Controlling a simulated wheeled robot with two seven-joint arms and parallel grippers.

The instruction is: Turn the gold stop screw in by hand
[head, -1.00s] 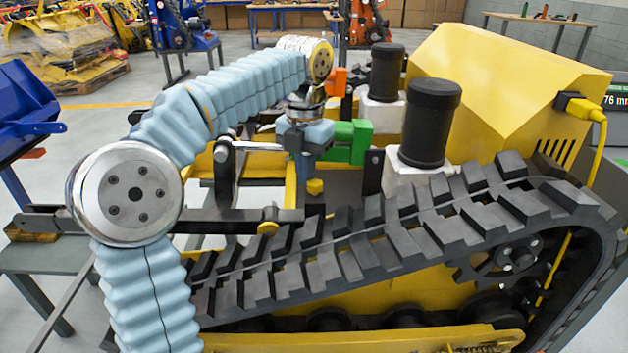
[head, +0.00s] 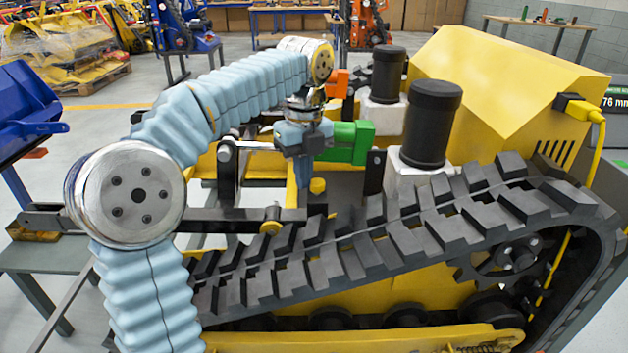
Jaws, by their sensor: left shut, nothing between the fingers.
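My left arm in its pale blue sleeve comes in from the left and bends down over the tracked carrier. My left gripper (head: 304,172) points down, shut and empty, beside a green block (head: 350,142). A small gold screw head (head: 317,186) sits just right of and below the fingers; a narrow gap seems to lie between them. A second gold knob (head: 270,228) sits lower left on a dark bar. I cannot tell for sure which is the stop screw. My right gripper is not in view.
The black track (head: 350,255) slopes up to the right in front of the gripper. Two black cylinders (head: 432,122) on white blocks and a yellow hood (head: 500,75) stand to the right. A display (head: 614,103) reading 76 mm shows at the right edge.

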